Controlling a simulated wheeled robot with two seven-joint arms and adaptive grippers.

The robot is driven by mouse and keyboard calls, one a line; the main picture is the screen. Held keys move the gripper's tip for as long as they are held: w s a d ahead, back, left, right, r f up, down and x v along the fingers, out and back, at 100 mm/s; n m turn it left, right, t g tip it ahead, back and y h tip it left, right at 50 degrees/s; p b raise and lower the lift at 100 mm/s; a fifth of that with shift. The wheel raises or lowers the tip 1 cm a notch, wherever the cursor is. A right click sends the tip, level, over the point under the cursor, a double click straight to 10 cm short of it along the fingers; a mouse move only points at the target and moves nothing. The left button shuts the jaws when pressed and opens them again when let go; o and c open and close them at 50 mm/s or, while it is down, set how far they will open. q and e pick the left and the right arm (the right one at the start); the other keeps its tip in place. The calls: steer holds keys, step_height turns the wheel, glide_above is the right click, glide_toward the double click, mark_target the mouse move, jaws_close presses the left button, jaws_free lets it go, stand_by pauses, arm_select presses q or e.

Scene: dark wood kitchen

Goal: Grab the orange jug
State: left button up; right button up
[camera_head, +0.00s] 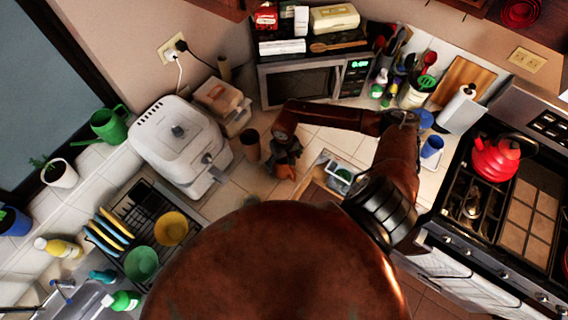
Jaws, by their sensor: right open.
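A small orange object (285,173), which looks like the orange jug, stands on the pale tiled counter (235,190) left of centre. My right arm reaches in from the right, and my right gripper (285,160) is right at it, over its far side. The gripper is open and hides part of the jug, so I cannot tell whether they touch. My left gripper is not in view.
A brown cup (250,144) stands just left of the gripper. A white appliance (180,135) is further left, and a microwave (300,84) is behind. A small tray (338,172) lies to the right. A dish rack (140,212) with bowls is front left.

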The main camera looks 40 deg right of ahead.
steer(key=shift+f, duration=0.15)
steer(key=c, duration=1.2)
steer(key=shift+c, duration=0.8)
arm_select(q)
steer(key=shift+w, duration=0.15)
